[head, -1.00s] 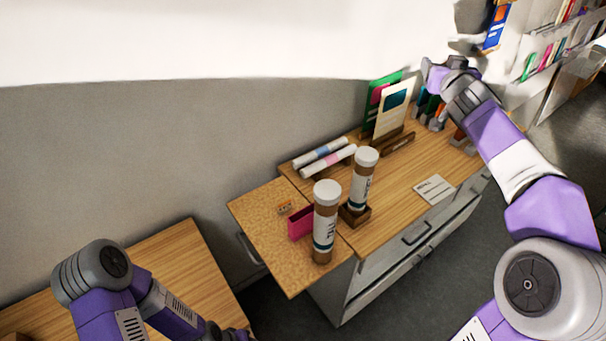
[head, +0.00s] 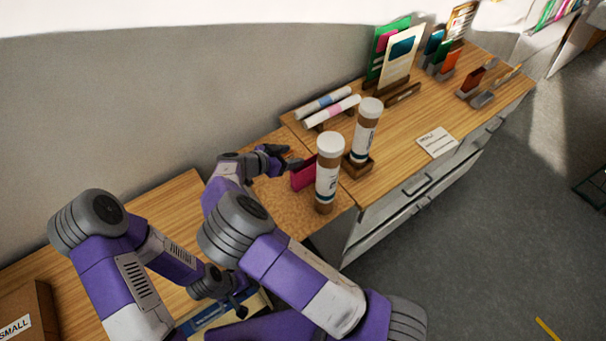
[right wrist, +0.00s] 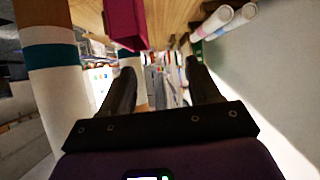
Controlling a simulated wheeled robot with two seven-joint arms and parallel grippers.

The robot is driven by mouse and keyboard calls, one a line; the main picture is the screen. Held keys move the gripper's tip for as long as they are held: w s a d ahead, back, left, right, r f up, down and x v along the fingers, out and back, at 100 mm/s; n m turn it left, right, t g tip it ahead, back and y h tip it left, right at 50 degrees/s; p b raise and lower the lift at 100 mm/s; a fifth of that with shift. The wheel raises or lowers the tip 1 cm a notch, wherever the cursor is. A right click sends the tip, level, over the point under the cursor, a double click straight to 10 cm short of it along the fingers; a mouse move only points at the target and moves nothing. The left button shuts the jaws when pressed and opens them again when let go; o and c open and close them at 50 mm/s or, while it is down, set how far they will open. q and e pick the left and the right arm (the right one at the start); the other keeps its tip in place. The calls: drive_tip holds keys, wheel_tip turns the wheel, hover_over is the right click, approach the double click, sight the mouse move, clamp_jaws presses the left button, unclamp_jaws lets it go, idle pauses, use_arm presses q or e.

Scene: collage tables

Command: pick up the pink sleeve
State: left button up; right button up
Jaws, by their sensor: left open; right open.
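The pink sleeve (head: 303,176) stands on the small side table, just left of the front mailing tube. The tube hides part of it. My right gripper (head: 287,160) is open and empty at the sleeve's left side. In the right wrist view the pink sleeve (right wrist: 125,22) is at the top, left of centre. It is above the left finger there, not between the open fingers of my right gripper (right wrist: 163,72). My left gripper (head: 240,303) is open, low over the near left table. I see nothing held in it.
The front tube (head: 328,180) stands upright close to the sleeve; a second tube (head: 366,130) stands in a wooden base behind it. Rolled papers (head: 330,112) lie at the back. A white card (head: 437,142) lies right. A box (head: 28,315) sits at lower left.

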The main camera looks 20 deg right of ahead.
sight(306, 164)
drive_tip(key=shift+m+g+h, duration=0.3)
drive_tip(key=shift+m+h, duration=0.4)
drive_tip(key=shift+h, duration=0.2)
drive_tip(key=d+f, duration=0.1)
drive_tip(key=d+f+p, duration=0.1)
drive_tip(key=d+f, duration=0.1)
drive_tip(key=s+d+f+p, duration=0.1)
drive_tip(key=d, duration=0.1)
drive_tip(key=shift+f, duration=0.25)
drive_tip(key=shift+w+d+f, duration=0.2)
drive_tip(key=shift+f, duration=0.05)
drive_tip(key=shift+c, duration=0.2)
clamp_jaws()
